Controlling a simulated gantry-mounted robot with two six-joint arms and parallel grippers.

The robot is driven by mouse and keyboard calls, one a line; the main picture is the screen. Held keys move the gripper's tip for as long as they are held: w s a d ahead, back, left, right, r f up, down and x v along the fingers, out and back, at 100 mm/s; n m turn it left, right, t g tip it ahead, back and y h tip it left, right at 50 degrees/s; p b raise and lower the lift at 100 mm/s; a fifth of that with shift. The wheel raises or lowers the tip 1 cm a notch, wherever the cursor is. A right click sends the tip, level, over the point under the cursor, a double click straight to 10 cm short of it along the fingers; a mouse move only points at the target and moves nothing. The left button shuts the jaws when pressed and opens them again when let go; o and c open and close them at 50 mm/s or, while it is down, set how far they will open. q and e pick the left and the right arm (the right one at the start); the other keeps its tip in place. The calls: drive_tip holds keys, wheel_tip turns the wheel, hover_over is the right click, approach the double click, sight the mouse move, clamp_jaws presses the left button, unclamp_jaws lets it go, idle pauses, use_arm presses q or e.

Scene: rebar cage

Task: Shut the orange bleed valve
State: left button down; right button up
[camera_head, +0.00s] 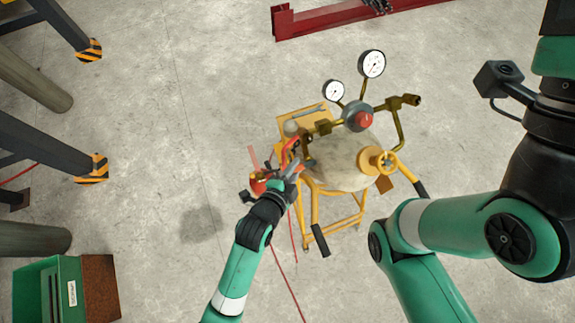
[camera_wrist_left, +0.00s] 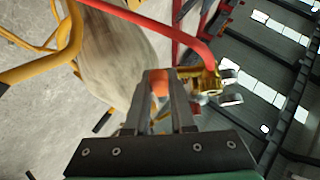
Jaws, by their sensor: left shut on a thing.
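The orange bleed valve shows as a small orange piece (camera_wrist_left: 160,83) between my left fingers in the left wrist view. My left gripper (camera_wrist_left: 158,88) is shut on it. In the head view my left gripper (camera_head: 291,172) reaches the left side of the yellow-framed cart, and the fingers and the wrist hide most of the valve there. A brass fitting (camera_wrist_left: 207,80) with metal ends sits just right of the fingertips in the wrist view. Whether the valve is open or shut cannot be told. My right gripper is outside the head view.
The cart carries a pale tank (camera_head: 342,162), two round gauges (camera_head: 372,64), a red-capped regulator (camera_head: 364,119) and brass pipes. A red hose (camera_wrist_left: 165,22) arches close above the fingers. A green bin (camera_head: 48,290) stands at lower left. The concrete floor around the cart is mostly clear.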

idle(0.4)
use_arm(q)
drive_tip(key=c, duration=0.8)
unclamp_jaws()
drive_tip(key=shift+o, duration=0.2)
drive_tip(key=p+v, duration=0.3)
drive_tip(key=v, duration=0.8)
drive_tip(key=shift+s, duration=0.25)
drive_tip(key=shift+a+r, duration=0.1)
drive_tip(key=shift+a, duration=0.05)
